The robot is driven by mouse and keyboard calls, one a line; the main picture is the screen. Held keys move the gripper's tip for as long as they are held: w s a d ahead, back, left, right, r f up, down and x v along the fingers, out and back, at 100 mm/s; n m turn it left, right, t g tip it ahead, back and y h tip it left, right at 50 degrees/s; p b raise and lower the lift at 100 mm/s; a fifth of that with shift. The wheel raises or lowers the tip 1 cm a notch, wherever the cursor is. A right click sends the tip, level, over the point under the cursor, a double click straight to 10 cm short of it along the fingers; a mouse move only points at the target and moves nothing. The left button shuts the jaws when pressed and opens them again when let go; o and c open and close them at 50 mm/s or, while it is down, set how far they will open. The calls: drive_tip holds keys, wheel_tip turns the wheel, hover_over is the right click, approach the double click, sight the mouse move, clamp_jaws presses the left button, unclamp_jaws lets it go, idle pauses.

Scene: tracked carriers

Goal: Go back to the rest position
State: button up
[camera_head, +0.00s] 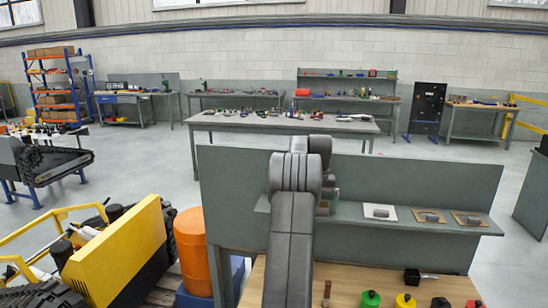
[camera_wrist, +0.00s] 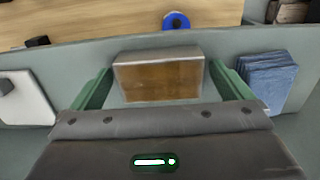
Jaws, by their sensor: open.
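My gripper (camera_wrist: 160,70) is open in the wrist view, with one green finger on each side. A block with a brown top and a pale metallic edge (camera_wrist: 160,78) lies on the grey shelf between the fingers. A gap shows at both sides of it, and the fingers do not visibly touch it. In the head view my dark arm reaches up to the shelf (camera_head: 345,212) of the grey bench and hides most of the gripper and whatever is under it.
White (camera_head: 380,212) and brown (camera_head: 425,216) plates with grey blocks line the shelf to the right. Folded blue cloth (camera_wrist: 268,78) lies beside the block. The bench top (camera_head: 340,284) holds colored pieces and a hammer. A yellow machine (camera_head: 120,255) and orange barrel (camera_head: 192,250) stand left.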

drive_tip(key=shift+r, duration=0.8)
